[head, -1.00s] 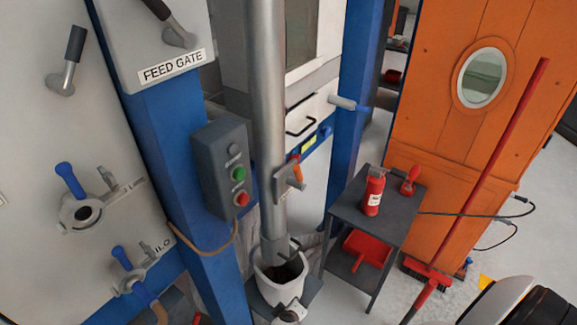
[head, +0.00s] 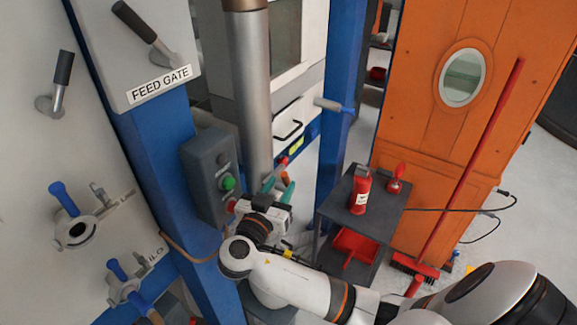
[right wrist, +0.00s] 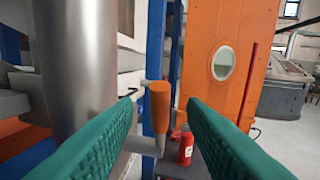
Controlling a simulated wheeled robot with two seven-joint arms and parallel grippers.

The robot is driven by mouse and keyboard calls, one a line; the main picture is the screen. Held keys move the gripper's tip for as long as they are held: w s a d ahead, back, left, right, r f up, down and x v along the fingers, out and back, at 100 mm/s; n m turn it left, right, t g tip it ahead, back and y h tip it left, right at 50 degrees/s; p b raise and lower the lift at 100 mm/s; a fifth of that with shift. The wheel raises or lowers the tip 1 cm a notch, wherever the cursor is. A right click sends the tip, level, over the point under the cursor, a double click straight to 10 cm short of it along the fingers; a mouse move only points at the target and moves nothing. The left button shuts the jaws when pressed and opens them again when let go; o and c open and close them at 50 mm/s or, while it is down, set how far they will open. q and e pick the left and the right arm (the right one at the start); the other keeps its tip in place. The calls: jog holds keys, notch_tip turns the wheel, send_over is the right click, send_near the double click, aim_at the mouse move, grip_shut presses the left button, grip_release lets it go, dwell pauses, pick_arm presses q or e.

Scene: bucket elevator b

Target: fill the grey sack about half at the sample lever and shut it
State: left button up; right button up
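The sample lever has an orange handle (head: 284,179) and sticks out from the side of the steel pipe (head: 251,95). In the right wrist view the upright orange handle (right wrist: 160,106) shows between the two teal fingers, on a grey bent arm (right wrist: 143,147). My right gripper (head: 279,186) is open at the lever, with gaps on both sides of the handle. I cannot tell how deep the handle lies between the fingertips. The grey sack under the pipe is hidden behind my right arm. My left gripper is out of view.
A control box with a green button (head: 228,183) hangs left of the pipe. A dark side table (head: 385,205) with a red extinguisher (head: 360,190) stands to the right. A red broom leans on the orange door (head: 420,120).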

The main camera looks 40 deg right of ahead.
aim_at(284, 181)
jog(key=p+x, duration=0.1)
jog(key=x, duration=0.3)
jog(key=shift+w+d+r+p, duration=0.1)
jog(key=shift+d+r+p, duration=0.1)
jog(key=shift+d+p, duration=0.15)
jog(key=shift+w+d+f, duration=0.2)
jog(key=shift+w+d, duration=0.2)
jog(key=shift+d, duration=0.1)
jog(key=shift+c, duration=0.6)
grip_shut()
